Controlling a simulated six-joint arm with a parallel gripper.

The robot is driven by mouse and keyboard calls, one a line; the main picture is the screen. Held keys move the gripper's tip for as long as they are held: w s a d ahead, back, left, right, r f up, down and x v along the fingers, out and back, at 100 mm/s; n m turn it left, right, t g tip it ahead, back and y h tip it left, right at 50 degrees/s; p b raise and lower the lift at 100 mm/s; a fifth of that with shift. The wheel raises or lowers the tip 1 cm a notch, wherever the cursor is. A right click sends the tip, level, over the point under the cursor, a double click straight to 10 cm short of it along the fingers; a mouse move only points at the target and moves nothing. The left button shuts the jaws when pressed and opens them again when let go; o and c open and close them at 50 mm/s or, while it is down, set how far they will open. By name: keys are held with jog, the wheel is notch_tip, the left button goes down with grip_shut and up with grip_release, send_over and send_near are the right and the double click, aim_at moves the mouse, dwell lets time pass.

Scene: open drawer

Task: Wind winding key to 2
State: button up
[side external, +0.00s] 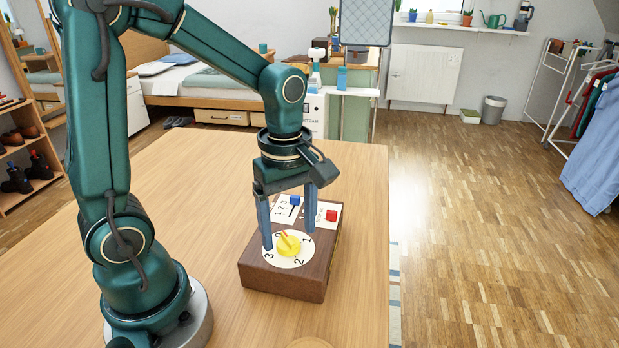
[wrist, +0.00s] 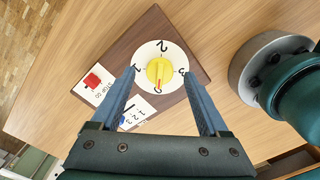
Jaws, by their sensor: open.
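The winding key (side external: 290,245) is yellow with a red-orange pointer mark. It sits in the middle of a round white dial (side external: 293,263) marked 0, 1, 2 and 3, on top of a brown wooden box (side external: 283,284). The pointer is turned toward the 0 in the side view. In the wrist view the key (wrist: 159,67) shows its red mark at the lower end, and the 2 is at the top. My gripper (side external: 288,239) is open above the dial. Its fingers (wrist: 159,73) stand on either side of the key, apart from it. I cannot tell the exact tip height.
On the same box are a blue slider (side external: 295,200) on a numbered white plate and a red button (side external: 331,215) on another white plate, both close to my fingers. The box stands on a wooden table (side external: 200,180), bare around it.

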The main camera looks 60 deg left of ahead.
jog(key=shift+f, duration=0.85)
grip_shut()
